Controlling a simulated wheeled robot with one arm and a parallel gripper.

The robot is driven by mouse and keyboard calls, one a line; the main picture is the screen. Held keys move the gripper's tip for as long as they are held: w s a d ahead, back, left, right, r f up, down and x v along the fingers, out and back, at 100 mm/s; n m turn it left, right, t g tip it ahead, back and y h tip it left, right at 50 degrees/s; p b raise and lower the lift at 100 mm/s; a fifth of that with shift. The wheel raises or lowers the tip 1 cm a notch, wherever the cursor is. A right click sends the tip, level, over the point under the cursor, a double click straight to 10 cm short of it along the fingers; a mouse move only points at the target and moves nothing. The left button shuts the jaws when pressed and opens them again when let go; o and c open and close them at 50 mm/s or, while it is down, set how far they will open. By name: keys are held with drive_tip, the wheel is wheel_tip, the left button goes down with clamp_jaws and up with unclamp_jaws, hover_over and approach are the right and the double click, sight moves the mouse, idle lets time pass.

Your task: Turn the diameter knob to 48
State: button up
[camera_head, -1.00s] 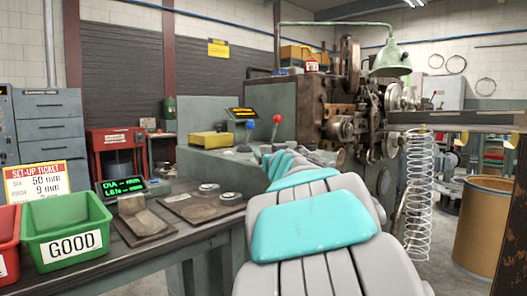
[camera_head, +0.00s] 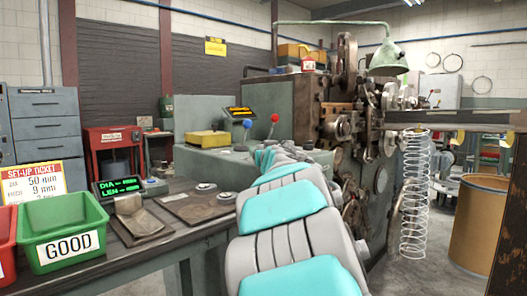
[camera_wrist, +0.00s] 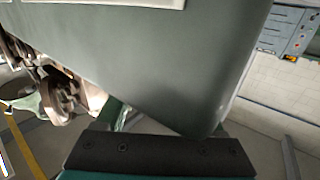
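The spring coiler (camera_head: 345,120) stands at right centre in the head view, with a grey-green control console (camera_head: 225,160) in front of it. A blue-knobbed lever (camera_head: 248,124) and a red-knobbed lever (camera_head: 274,118) rise from the console. I cannot make out the diameter knob in either view. My arm reaches toward the console, and its far end is hidden behind its own links. In the wrist view a dark bolted block of my gripper (camera_wrist: 158,155) shows at the bottom, but no fingertips. A large smooth grey-green surface (camera_wrist: 170,65) fills the middle of that view.
A bench (camera_head: 150,252) at left holds a green GOOD bin (camera_head: 62,222), a red bin, a DIA/LEN display (camera_head: 120,187) and flat fixtures. A set-up ticket (camera_head: 33,184) reads 50 mm and 9 mm. A long spring (camera_head: 415,195) hangs at right near a brown drum (camera_head: 480,225).

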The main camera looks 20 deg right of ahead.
clamp_jaws()
idle(0.3)
drive_tip(key=shift+n+y, duration=0.5)
drive_tip(key=shift+y, duration=0.4)
drive_tip(key=shift+n+t+y, duration=0.3)
drive_tip(key=shift+n+y, duration=0.3)
drive_tip(key=shift+y, duration=0.2)
drive_tip(key=n+y, duration=0.1)
drive_tip(key=y, duration=0.1)
drive_tip(key=n+y, duration=0.1)
drive_tip(key=y, duration=0.1)
drive_tip(key=n+y, duration=0.1)
drive_tip(key=y, duration=0.1)
drive_tip(key=shift+d+f+n, duration=0.1)
drive_tip(key=shift+d+n, duration=0.15)
drive_tip(key=shift+n, duration=0.15)
drive_tip(key=shift+a+n+g+y, duration=0.1)
drive_tip(key=shift+n+g+y, duration=0.8)
drive_tip(key=shift+y, duration=0.45)
drive_tip(key=shift+a+n+g+y, duration=0.1)
drive_tip(key=shift+n+g+y, duration=0.6)
drive_tip(key=shift+n+y, duration=0.5)
drive_tip(key=shift+r+y, duration=0.2)
drive_tip(key=shift+y, duration=0.05)
